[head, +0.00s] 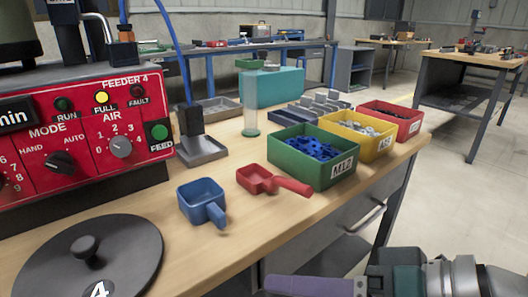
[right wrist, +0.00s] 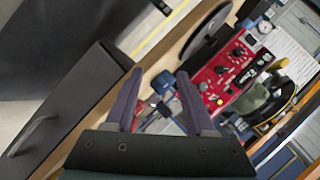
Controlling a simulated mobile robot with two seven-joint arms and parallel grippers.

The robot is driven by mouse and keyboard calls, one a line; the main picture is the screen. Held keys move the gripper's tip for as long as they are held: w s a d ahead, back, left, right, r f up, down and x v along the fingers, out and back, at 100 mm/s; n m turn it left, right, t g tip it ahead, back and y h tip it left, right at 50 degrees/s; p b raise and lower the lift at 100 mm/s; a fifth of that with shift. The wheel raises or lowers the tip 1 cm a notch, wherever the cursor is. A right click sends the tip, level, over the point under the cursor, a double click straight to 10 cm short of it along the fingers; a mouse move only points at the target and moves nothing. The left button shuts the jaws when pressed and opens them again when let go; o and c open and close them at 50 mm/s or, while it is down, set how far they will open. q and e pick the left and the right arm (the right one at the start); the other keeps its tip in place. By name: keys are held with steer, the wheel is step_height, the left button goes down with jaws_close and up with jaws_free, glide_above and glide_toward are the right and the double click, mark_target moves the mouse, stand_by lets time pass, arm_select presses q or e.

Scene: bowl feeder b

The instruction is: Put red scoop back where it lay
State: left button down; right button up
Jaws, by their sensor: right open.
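The red scoop (head: 256,180) lies on the wooden bench top in the head view, between the blue scoop and the green bin. Its handle points right, toward the front of the green bin. The blue scoop (head: 202,200) sits to its left, with its handle toward the front edge. My right gripper (head: 310,286) is low at the bottom of the head view, in front of the bench and apart from the scoops. The right wrist view shows its two purple fingers (right wrist: 159,85) spread, with nothing held. My left gripper is not in view.
A green bin (head: 292,164) of blue parts, a yellow bin (head: 383,147) and a red bin (head: 407,127) line the bench's right side. A red feeder panel (head: 95,135) stands left. A dark round lid (head: 88,262) lies front left. Bare bench (head: 240,228) lies before the scoops.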

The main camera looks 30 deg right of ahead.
steer(key=s+f+n+g+h, duration=0.1)
steer(key=s+n+g+h, duration=0.4)
steer(key=s+n+g, duration=0.2)
steer(key=shift+s+d+f+n, duration=0.3)
steer(key=shift+s+d+n, duration=0.25)
steer(key=shift+s, duration=0.55)
